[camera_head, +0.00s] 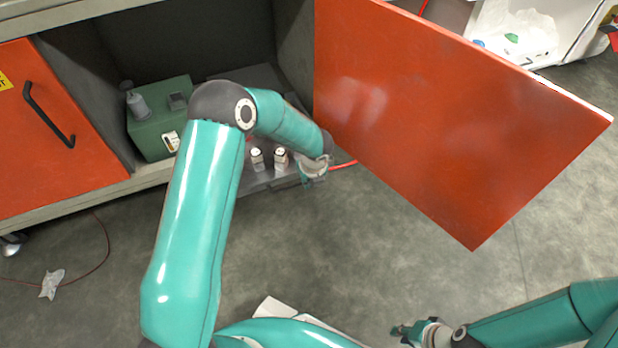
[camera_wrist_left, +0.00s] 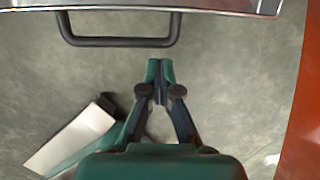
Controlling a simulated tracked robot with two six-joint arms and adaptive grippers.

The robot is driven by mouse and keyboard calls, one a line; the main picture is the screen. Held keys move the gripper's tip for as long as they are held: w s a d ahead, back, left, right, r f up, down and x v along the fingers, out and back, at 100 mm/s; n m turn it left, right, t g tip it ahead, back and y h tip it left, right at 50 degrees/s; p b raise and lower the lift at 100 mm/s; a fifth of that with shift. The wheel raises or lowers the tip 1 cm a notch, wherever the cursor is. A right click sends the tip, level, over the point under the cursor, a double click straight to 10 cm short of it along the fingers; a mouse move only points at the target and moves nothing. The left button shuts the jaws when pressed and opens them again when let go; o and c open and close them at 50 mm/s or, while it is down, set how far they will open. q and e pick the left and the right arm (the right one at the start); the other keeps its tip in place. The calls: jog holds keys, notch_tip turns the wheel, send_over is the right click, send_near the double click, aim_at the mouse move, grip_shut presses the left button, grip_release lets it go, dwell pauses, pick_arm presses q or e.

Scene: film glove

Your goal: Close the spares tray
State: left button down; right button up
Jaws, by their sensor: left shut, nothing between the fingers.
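The spares tray (camera_head: 262,187) is a grey metal tray that sticks out of the open cabinet bay, with small white items on it. My left arm hides part of it in the head view. In the left wrist view, the tray's front edge (camera_wrist_left: 220,5) crosses the top, with a dark bar handle (camera_wrist_left: 118,42) below it. My left gripper (camera_wrist_left: 160,68) is shut and empty, just in front of the handle's right end and seemingly apart from it. In the head view its fingers are hidden behind my wrist. My right gripper (camera_head: 402,330) is low down, well away from the tray; its finger opening is unclear.
An open orange door (camera_head: 450,120) stands to the right of the tray, close to my left wrist. A shut orange door (camera_head: 50,125) is at the left. A green box (camera_head: 155,145) stands inside the cabinet. The floor in front is mostly clear.

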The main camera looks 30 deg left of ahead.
pick_arm(q)
jog(key=w+a, duration=0.2)
jog(key=a, duration=0.1)
jog(key=shift+w+f, duration=0.3)
pick_arm(e)
jog(key=shift+f, duration=0.55)
